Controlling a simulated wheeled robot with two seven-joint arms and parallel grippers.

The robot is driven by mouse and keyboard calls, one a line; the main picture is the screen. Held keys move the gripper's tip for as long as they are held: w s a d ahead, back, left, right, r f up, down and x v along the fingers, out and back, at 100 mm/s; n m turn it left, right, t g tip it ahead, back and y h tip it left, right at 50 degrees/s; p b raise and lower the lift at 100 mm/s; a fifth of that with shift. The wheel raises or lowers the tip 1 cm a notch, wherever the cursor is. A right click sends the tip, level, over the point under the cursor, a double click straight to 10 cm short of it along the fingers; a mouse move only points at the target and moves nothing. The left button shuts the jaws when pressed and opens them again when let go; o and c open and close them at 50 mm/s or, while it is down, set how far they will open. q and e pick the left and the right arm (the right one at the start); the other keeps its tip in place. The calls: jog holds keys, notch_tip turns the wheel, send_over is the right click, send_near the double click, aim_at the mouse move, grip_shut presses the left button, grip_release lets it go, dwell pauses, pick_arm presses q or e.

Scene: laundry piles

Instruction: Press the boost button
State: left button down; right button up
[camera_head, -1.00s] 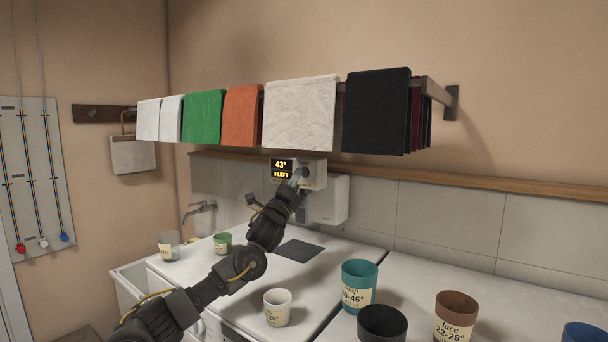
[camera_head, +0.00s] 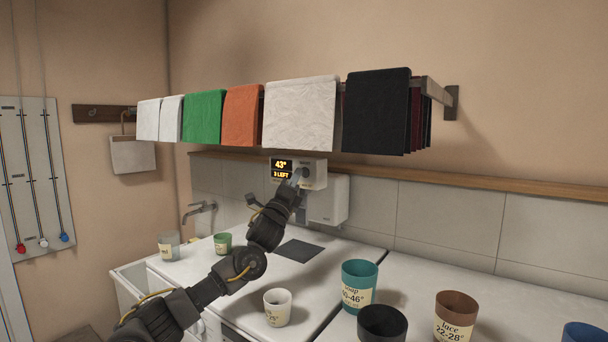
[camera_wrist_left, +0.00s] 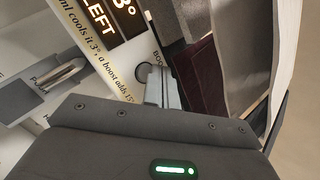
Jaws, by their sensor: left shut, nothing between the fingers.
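The white control box (camera_head: 316,174) is on the wall above the washer. Its lit display (camera_head: 282,169) reads 43° with a smaller line ending in LEFT. The boost button (camera_head: 305,172) is a small round grey knob right of the display. In the left wrist view the boost button (camera_wrist_left: 143,72) is beside a partly hidden label starting "BO". My left gripper (camera_head: 297,178) is shut and empty, its tip close to the button at its lower left. The gripper's fingers (camera_wrist_left: 162,90) show right beside the button; I cannot tell whether they touch it. My right gripper is out of view.
A rail of hanging cloths, including a black cloth (camera_head: 376,111), overhangs the box. Labelled cups, such as a teal cup (camera_head: 359,275) and a white cup (camera_head: 277,315), stand on the white tops. A tap (camera_head: 201,208) is on the left wall side.

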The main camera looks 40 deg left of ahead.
pick_arm(q)
jog(key=shift+w, duration=0.2)
jog(key=shift+w, duration=0.25)
jog(key=shift+w, duration=0.3)
dwell(0.9)
jog(key=shift+s, duration=0.1)
jog(key=shift+s+b, duration=0.4)
jog(key=shift+s, duration=0.25)
jog(key=s+b, duration=0.1)
jog(key=s, duration=0.4)
jog(key=shift+b, duration=0.4)
